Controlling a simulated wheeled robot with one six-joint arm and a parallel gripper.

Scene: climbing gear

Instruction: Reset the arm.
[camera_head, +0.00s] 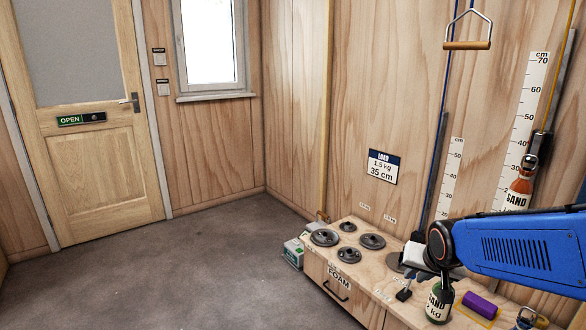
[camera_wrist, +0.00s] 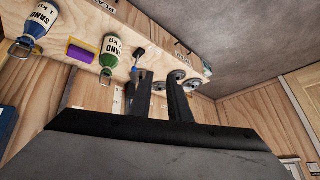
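My gripper (camera_wrist: 160,84) shows in the wrist view as two dark fingers standing apart, with nothing held between them. In the head view my blue arm reaches in from the right over the bench, and its dark wrist hides most of the gripper. A green sand bottle (camera_head: 438,303) stands below the wrist; it also shows in the wrist view (camera_wrist: 110,56), left of the fingers. A small black and blue tool (camera_head: 404,292) lies on the bench near it. It appears just beyond the fingers in the wrist view (camera_wrist: 138,58).
The wooden bench (camera_head: 320,268) carries several grey weight plates (camera_head: 325,237) and a purple roll (camera_head: 481,304). An orange sand bottle (camera_head: 519,190) hangs by the wall ruler. A wooden handle (camera_head: 467,45) hangs above. Open floor (camera_head: 190,265) lies left, towards the door (camera_head: 95,120).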

